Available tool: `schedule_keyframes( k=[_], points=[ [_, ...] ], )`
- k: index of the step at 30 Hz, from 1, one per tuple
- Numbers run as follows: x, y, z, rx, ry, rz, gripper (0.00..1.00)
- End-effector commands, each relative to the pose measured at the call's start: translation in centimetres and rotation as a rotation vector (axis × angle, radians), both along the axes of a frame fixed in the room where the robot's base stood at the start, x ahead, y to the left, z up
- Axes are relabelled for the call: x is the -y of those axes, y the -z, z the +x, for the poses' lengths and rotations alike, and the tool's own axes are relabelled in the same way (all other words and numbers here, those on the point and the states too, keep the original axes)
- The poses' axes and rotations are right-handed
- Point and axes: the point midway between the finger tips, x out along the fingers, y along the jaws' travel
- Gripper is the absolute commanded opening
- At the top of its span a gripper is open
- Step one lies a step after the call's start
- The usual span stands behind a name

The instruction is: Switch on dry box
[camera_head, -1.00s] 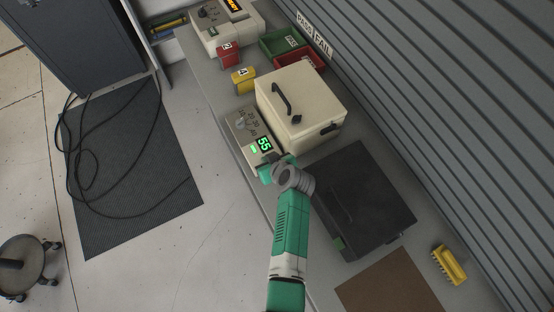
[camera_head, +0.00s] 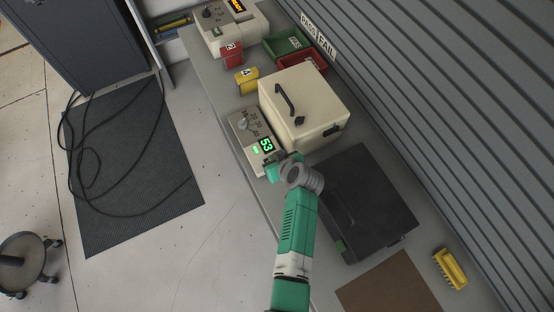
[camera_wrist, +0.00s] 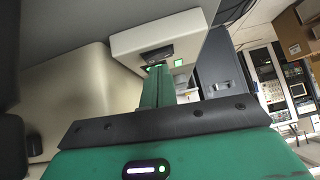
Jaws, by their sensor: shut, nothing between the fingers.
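The dry box (camera_head: 305,105) is a cream box with a black handle on its lid, standing on the bench. Its control panel (camera_head: 241,125) at the left side has a dial and a lit green display (camera_head: 266,145) that reads 53. A smaller green light glows beside the display. My gripper (camera_head: 271,163) is shut and empty at the near end of the panel. In the wrist view my green fingers (camera_wrist: 158,84) point at the panel (camera_wrist: 160,36), close to a dark part (camera_wrist: 158,54) with a green glow below it. Whether they touch is unclear.
A black case (camera_head: 365,205) lies right of my arm, near a brown mat (camera_head: 390,285) and a yellow brush-like item (camera_head: 450,268). Behind the dry box are yellow (camera_head: 246,80) and red (camera_head: 231,54) numbered blocks, green and red bins (camera_head: 288,43), and another device (camera_head: 230,28).

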Motion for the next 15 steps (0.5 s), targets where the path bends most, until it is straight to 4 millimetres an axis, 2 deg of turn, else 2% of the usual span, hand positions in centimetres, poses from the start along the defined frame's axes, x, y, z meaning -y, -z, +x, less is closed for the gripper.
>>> schedule_keyframes(
  k=[1, 4, 6, 15],
  points=[
    [-0.1, -1.7, 0.0, 0.003, -0.001, -0.001, 0.00],
    [-0.2, -4.5, 0.0, 0.004, 0.002, -0.001, 0.00],
    [0.2, -4.8, -1.3, 0.004, 0.002, -0.002, 0.00],
    [1.7, -9.1, -5.6, 0.004, 0.002, -0.003, 0.00]
  ],
)
